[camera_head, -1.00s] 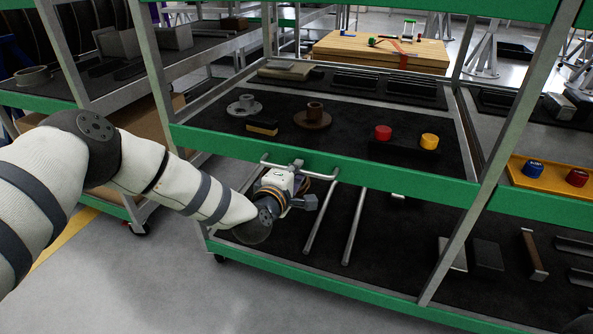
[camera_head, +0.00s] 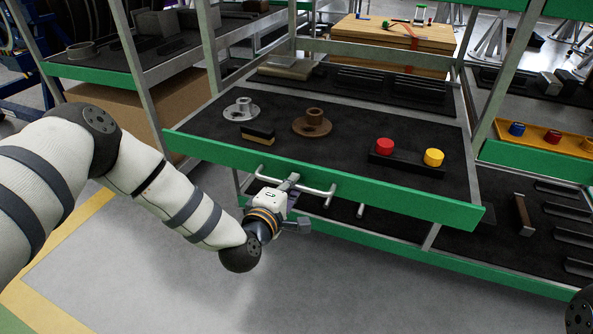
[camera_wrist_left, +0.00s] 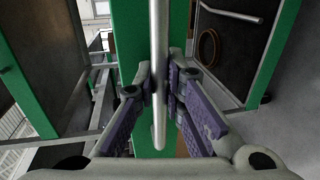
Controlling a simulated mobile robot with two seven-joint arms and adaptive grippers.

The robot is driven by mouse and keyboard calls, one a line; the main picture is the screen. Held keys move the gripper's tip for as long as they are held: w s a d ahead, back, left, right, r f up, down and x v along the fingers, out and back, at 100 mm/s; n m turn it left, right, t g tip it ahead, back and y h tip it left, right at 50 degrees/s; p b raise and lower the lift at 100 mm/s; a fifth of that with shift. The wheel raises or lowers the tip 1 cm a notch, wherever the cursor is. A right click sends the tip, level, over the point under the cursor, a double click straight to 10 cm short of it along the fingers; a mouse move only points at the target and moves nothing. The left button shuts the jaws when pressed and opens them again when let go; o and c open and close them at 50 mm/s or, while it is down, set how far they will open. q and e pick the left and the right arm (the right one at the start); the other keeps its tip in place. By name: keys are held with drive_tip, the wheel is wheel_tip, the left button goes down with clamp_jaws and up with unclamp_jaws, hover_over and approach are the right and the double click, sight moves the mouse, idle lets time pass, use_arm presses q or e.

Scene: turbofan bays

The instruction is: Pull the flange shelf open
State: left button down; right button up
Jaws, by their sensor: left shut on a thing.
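The flange shelf (camera_head: 350,150) is a dark tray with a green front, standing out past the rack's posts toward me. A grey flange (camera_head: 242,109) and a brown flange (camera_head: 312,123) lie on it. A pale bar handle (camera_head: 318,190) runs along its green front. My left gripper (camera_head: 289,183) is shut on the handle near its middle. In the left wrist view the handle (camera_wrist_left: 159,50) runs upright between the fingers of the left gripper (camera_wrist_left: 162,88), in front of the green front. My right gripper is not in view.
A brush (camera_head: 258,134) and a black block with a red button (camera_head: 384,145) and a yellow button (camera_head: 433,157) also ride on the shelf. A lower shelf with a green edge (camera_head: 480,270) lies beneath. Grey floor (camera_head: 150,270) in front is clear.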

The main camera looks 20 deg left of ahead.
use_arm(q)
drive_tip(key=s+p, duration=0.1)
drive_tip(key=s, duration=0.5)
drive_tip(key=shift+s+a+p, duration=0.15)
drive_tip(key=shift+s+p, duration=0.25)
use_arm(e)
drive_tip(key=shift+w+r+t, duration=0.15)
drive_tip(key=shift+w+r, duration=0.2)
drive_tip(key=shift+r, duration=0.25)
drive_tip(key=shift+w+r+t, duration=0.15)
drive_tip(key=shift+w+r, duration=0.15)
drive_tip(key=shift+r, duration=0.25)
use_arm(q)
drive_tip(key=c, duration=1.7)
unclamp_jaws()
drive_tip(key=shift+o, duration=0.2)
drive_tip(key=s+r, duration=0.2)
drive_tip(key=s, duration=0.9)
drive_tip(key=shift+s+a+r, duration=0.2)
drive_tip(key=shift+s, duration=0.2)
